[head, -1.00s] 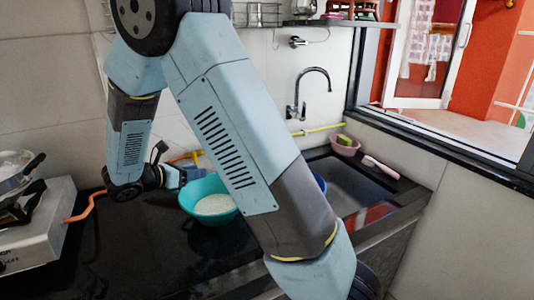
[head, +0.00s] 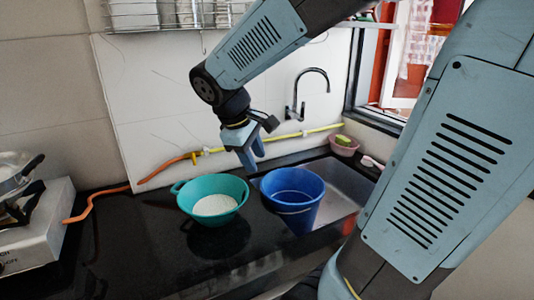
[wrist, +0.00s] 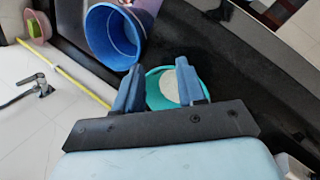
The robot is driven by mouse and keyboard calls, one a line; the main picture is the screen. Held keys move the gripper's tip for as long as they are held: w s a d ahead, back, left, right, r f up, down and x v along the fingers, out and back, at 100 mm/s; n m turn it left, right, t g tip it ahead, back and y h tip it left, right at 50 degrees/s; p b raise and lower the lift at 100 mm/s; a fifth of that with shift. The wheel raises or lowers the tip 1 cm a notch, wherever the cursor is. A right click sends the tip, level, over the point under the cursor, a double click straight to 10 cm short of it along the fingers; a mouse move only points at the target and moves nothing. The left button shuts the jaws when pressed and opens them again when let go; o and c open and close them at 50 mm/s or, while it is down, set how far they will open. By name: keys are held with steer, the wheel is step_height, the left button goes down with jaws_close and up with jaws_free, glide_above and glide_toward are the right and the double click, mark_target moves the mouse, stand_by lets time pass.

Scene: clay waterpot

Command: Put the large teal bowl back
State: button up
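The large teal bowl (head: 208,186) sits upright on the black counter, left of the blue bucket, with something white in its bottom. It also shows in the wrist view (wrist: 153,94), beyond and partly hidden by my fingers. My gripper (head: 254,159) is above the counter, up and to the right of the bowl, apart from it. In the wrist view my gripper (wrist: 159,66) has its two blue fingers spread, with nothing held between them.
A blue bucket (head: 292,190) stands close right of the bowl by the sink (head: 337,190). A stove (head: 35,225) is at left. An orange and yellow hose (head: 165,172) runs along the wall. The front counter is clear.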

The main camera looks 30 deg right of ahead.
steer(key=s+a+r+m+t+y, duration=0.1)
steer(key=s+r+m+t+y, duration=0.3)
steer(key=s+m, duration=0.3)
steer(key=shift+s+r, duration=0.25)
steer(key=shift+s, duration=0.35)
